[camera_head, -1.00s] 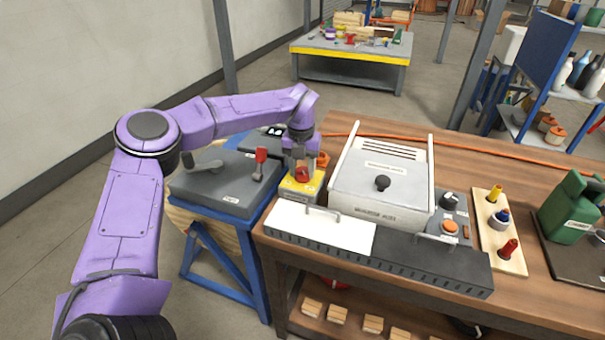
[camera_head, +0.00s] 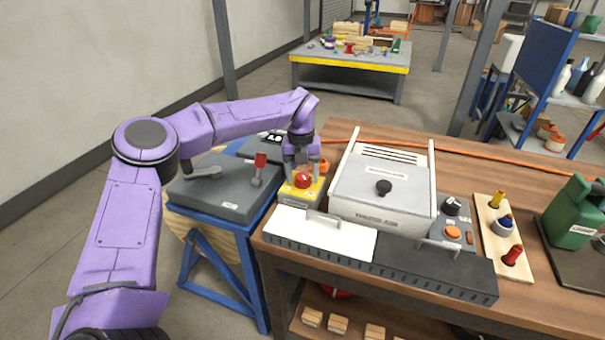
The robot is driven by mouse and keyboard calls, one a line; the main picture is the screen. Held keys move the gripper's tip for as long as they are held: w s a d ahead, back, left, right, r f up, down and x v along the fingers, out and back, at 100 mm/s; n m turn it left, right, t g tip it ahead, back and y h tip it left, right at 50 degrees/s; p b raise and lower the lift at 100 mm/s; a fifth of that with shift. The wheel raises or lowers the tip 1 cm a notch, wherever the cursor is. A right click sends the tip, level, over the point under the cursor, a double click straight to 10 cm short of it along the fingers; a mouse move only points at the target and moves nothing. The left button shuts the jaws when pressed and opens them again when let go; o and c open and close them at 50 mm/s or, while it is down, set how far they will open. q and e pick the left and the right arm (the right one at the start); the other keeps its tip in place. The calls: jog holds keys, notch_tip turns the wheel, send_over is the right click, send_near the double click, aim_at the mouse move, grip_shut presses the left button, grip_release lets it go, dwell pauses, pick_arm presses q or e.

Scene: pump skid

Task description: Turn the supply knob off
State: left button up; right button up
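A small control panel (camera_head: 455,232) on the bench, right of the white machine, carries a black knob (camera_head: 451,206) with a pale mark and an orange button (camera_head: 452,232). No readable label tells me which control is the supply knob. A yellow box (camera_head: 289,188) with a round red button (camera_head: 302,181) sits at the bench's left end. My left gripper (camera_head: 302,172) points down just above the red button, its fingers apart and nothing visible between them. I cannot tell whether it touches the button. My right gripper is not in view.
The white machine (camera_head: 360,212) with a black top knob stands mid-bench, behind a long white and black front cover (camera_head: 430,268). A grey unit (camera_head: 222,190) with a red-handled lever (camera_head: 259,168) is at left. A pegboard (camera_head: 515,262) and green can (camera_head: 572,215) are at right.

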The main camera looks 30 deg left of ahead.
aim_at(302, 176)
pick_arm(q)
notch_tip(302, 176, up, 11)
jog(key=shift+f, duration=0.2)
dwell(0.4)
dwell(0.4)
